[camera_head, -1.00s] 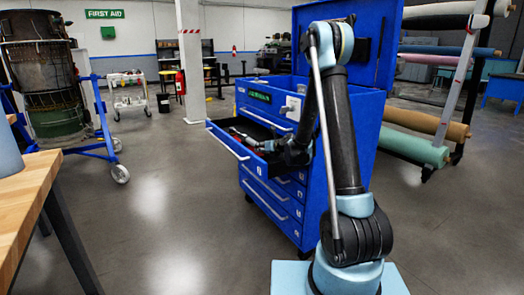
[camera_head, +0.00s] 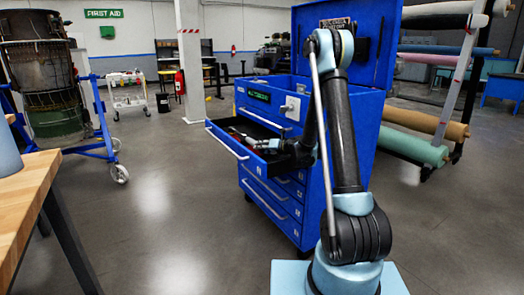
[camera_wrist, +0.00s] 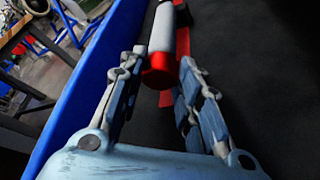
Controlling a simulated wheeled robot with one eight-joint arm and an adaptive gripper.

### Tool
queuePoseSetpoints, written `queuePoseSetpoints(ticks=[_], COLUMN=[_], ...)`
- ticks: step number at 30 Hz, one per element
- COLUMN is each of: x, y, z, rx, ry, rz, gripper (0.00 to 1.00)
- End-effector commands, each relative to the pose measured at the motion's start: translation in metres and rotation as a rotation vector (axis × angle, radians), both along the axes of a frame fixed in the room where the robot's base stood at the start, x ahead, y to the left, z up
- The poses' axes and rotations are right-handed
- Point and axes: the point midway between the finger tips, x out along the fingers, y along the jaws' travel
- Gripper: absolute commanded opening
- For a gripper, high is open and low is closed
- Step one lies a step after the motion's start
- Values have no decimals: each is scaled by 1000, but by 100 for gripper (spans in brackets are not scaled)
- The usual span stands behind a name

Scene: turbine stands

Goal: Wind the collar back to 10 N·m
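A tool with a red end cap (camera_wrist: 160,72), a grey collar section (camera_wrist: 161,28) and a red shaft beyond lies in the open drawer (camera_head: 222,137); I take it for the torque wrench. No scale or number is readable on it. My gripper (camera_wrist: 158,82) is open, with one finger on each side of the red end cap. The fingers look apart from it; whether either touches is not clear. In the head view my gripper (camera_head: 262,145) is inside the drawer, over its contents, and the tool there is mostly hidden.
The blue drawer wall (camera_wrist: 85,85) runs close along the left of my gripper. The drawer belongs to a blue tool cabinet (camera_head: 270,190) with a raised lid. A small display (camera_head: 259,96) sits on its front. A wooden bench (camera_head: 40,185) stands at left; the floor between is clear.

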Motion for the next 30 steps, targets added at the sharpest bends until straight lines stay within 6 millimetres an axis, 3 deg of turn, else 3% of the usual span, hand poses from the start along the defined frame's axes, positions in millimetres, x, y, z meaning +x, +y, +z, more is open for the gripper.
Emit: queuePoseSetpoints(ticks=[2, 16, 30], x=[0, -1, -3], y=[0, 0, 4], z=[0, 0, 2], rx=[0, -39, -402], ry=[0, -25, -272], rz=[0, -1, 1], gripper=[50, 50, 50])
